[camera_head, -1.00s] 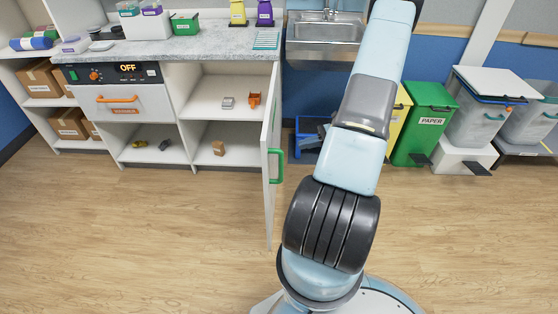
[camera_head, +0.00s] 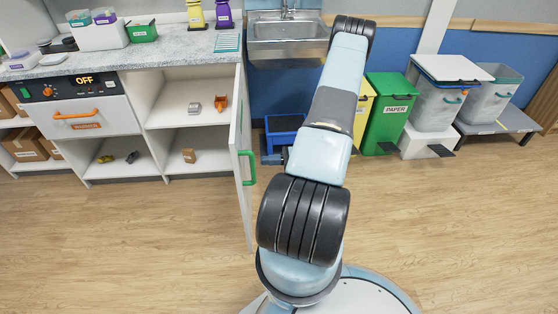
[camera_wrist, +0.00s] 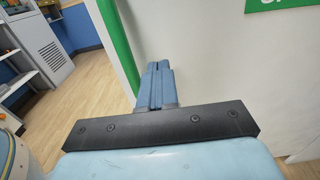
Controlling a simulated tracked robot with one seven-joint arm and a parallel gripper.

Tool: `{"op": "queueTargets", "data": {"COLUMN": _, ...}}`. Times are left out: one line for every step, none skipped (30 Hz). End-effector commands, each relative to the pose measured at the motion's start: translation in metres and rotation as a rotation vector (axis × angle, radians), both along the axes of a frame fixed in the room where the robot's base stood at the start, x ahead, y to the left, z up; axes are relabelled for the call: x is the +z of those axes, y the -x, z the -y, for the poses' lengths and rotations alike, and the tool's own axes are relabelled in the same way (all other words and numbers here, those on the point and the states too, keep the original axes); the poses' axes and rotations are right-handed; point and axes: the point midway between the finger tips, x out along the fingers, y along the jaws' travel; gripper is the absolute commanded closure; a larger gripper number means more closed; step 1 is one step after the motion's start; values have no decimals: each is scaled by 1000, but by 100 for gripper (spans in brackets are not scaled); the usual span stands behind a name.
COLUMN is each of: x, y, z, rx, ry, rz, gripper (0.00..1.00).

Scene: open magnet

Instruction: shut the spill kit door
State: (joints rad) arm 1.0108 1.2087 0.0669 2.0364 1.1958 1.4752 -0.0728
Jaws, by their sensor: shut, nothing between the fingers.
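The white spill kit door (camera_head: 241,140) stands wide open in the head view, at the right end of the low cabinet (camera_head: 194,105). Its green handle (camera_head: 248,167) is upright on the side facing right. In the wrist view the white door face (camera_wrist: 225,60) fills the right side, with part of a green sign (camera_wrist: 278,4) at the top. The green handle (camera_wrist: 117,45) runs down left of the fingers. My gripper (camera_wrist: 157,66) is shut and empty, close to the handle and door face. I cannot tell whether it touches.
Open shelves hold a few small items, including an orange one (camera_head: 220,103). A sink (camera_head: 285,38) and a blue step stool (camera_head: 283,130) are right of the cabinet. Several bins, including a green paper bin (camera_head: 388,110), stand further right. The wooden floor (camera_head: 120,240) in front is clear.

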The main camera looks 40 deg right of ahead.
Motion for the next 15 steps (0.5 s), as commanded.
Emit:
{"op": "queueTargets", "data": {"x": 0, "y": -5, "z": -8, "rx": 2, "ry": -1, "rz": -1, "gripper": 100}}
{"op": "queueTargets", "data": {"x": 0, "y": -8, "z": -12, "rx": 2, "ry": -1, "rz": -1, "gripper": 100}}
{"op": "queueTargets", "data": {"x": 0, "y": -12, "z": -18, "rx": 3, "ry": -1, "rz": 0, "gripper": 100}}
{"op": "queueTargets", "data": {"x": 0, "y": -15, "z": -22, "rx": 2, "ry": -1, "rz": 0, "gripper": 100}}
{"op": "queueTargets", "data": {"x": 0, "y": -18, "z": -26, "rx": 2, "ry": -2, "rz": -1, "gripper": 100}}
{"op": "queueTargets", "data": {"x": 0, "y": -21, "z": -32, "rx": 3, "ry": -2, "rz": -1, "gripper": 100}}
{"op": "queueTargets", "data": {"x": 0, "y": -24, "z": -36, "rx": 3, "ry": -1, "rz": -2, "gripper": 100}}
{"op": "queueTargets", "data": {"x": 0, "y": -26, "z": -39, "rx": 2, "ry": -1, "rz": -1, "gripper": 100}}
{"op": "queueTargets", "data": {"x": 0, "y": -29, "z": -43, "rx": 1, "ry": -1, "rz": -1, "gripper": 100}}
{"op": "queueTargets", "data": {"x": 0, "y": -31, "z": -46, "rx": 1, "ry": -1, "rz": -1, "gripper": 100}}
{"op": "queueTargets", "data": {"x": 0, "y": -33, "z": -48, "rx": 2, "ry": 0, "rz": 0, "gripper": 100}}
{"op": "queueTargets", "data": {"x": 0, "y": -35, "z": -51, "rx": 1, "ry": 0, "rz": 0, "gripper": 100}}
{"op": "queueTargets", "data": {"x": 0, "y": -37, "z": -53, "rx": 1, "ry": 0, "rz": 0, "gripper": 100}}
{"op": "queueTargets", "data": {"x": 0, "y": -38, "z": -55, "rx": 0, "ry": -1, "rz": -1, "gripper": 100}}
{"op": "queueTargets", "data": {"x": 0, "y": -39, "z": -57, "rx": 0, "ry": -1, "rz": -1, "gripper": 100}}
